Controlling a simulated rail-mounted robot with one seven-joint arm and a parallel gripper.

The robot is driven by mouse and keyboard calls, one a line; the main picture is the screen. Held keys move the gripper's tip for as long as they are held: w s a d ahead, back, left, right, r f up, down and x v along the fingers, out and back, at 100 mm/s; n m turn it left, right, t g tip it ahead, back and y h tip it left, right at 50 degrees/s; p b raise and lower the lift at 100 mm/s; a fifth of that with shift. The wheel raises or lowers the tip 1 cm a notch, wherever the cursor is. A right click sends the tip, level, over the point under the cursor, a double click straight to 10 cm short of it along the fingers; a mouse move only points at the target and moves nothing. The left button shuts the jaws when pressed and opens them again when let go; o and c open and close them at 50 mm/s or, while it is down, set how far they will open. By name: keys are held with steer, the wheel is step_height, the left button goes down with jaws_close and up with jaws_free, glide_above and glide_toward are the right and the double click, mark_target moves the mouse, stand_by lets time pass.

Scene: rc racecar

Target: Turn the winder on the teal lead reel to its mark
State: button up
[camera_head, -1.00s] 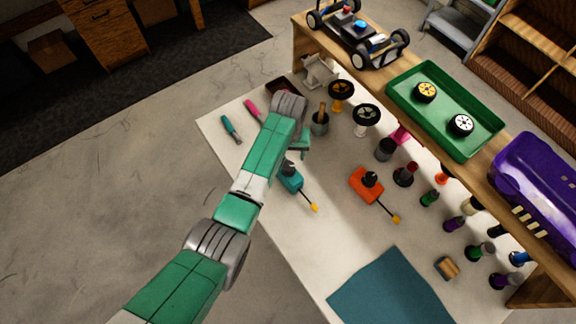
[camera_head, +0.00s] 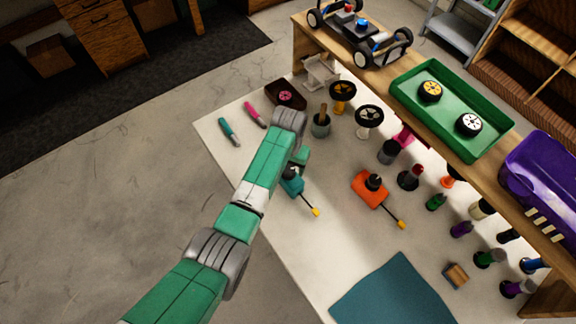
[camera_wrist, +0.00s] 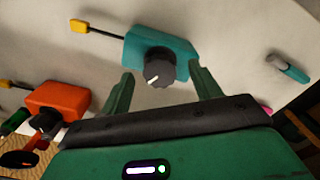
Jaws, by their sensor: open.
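The teal lead reel (camera_head: 292,184) lies on the white table, partly hidden by my arm in the head view. In the wrist view the teal reel (camera_wrist: 172,45) shows its dark ribbed winder (camera_wrist: 160,70) with a white pointer line. A lead runs from the reel to a yellow tip (camera_wrist: 78,26). My gripper (camera_wrist: 160,88) is open, with one green finger on each side of the winder. I cannot tell whether the fingers touch it. The reel's mark is not clear in either view.
An orange reel (camera_head: 370,189) with a dark knob lies to the right. Several small bottles stand beyond it. A teal screwdriver (camera_head: 229,131) and a pink one (camera_head: 255,115) lie to the left. A blue-green mat (camera_head: 393,295) covers the near table. A wooden shelf with a green tray (camera_head: 460,140) borders the right.

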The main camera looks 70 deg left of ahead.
steer(key=m, duration=0.2)
steer(key=shift+r+m+p, duration=0.1)
steer(key=shift+m+p, duration=0.2)
steer(key=m, duration=0.5)
steer(key=m+p, duration=0.1)
steer(key=m, duration=0.3)
steer(key=shift+m, duration=0.3)
steer(key=m, duration=0.4)
steer(key=c, duration=1.1)
steer(key=n, duration=0.3)
steer(key=shift+n+p, duration=0.3)
steer(key=shift+p, duration=0.05)
